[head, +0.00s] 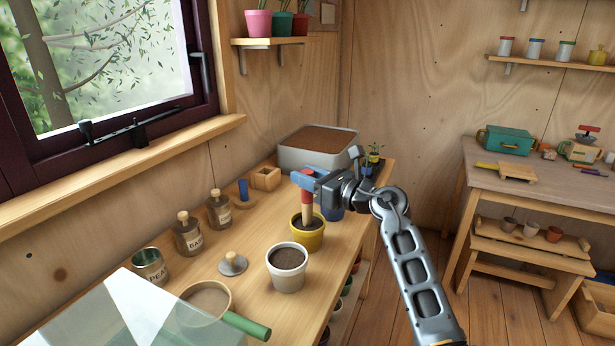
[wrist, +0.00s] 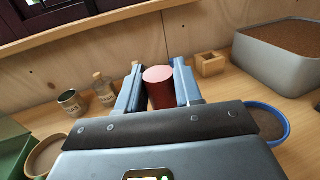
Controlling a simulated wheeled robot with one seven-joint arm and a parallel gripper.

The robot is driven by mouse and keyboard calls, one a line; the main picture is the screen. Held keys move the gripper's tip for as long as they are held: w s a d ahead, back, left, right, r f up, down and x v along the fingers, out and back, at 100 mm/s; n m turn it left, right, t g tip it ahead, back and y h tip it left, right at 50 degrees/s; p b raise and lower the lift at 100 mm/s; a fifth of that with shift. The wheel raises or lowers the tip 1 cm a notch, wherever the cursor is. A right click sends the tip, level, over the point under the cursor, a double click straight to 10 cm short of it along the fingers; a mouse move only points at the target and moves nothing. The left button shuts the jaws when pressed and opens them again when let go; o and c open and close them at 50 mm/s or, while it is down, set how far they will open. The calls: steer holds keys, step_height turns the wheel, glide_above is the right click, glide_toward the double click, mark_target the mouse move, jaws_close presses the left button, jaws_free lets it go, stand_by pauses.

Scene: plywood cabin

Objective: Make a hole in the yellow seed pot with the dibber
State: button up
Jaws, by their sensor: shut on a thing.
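My gripper (head: 308,180) is shut on the dibber, which has a red handle and a pale wooden shaft (head: 307,214). The dibber stands upright over the yellow seed pot (head: 308,240). Its lower end meets the dark soil in the head view; I cannot tell how deep it goes. In the wrist view the red handle (wrist: 159,90) sits between the two blue-grey fingers, its round top showing. The yellow pot is hidden in the wrist view.
A white pot of soil (head: 287,273) stands in front of the yellow pot, and a blue pot (head: 332,213) close behind it. A grey soil tray (head: 312,158) is at the back. Bottles (head: 188,238), a tin (head: 150,265) and a sieve (head: 231,314) are to the left.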

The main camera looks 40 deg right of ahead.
steer(key=shift+f, duration=0.1)
step_height(320, 180, up, 5)
steer(key=p, duration=0.5)
steer(key=shift+r, duration=1.05)
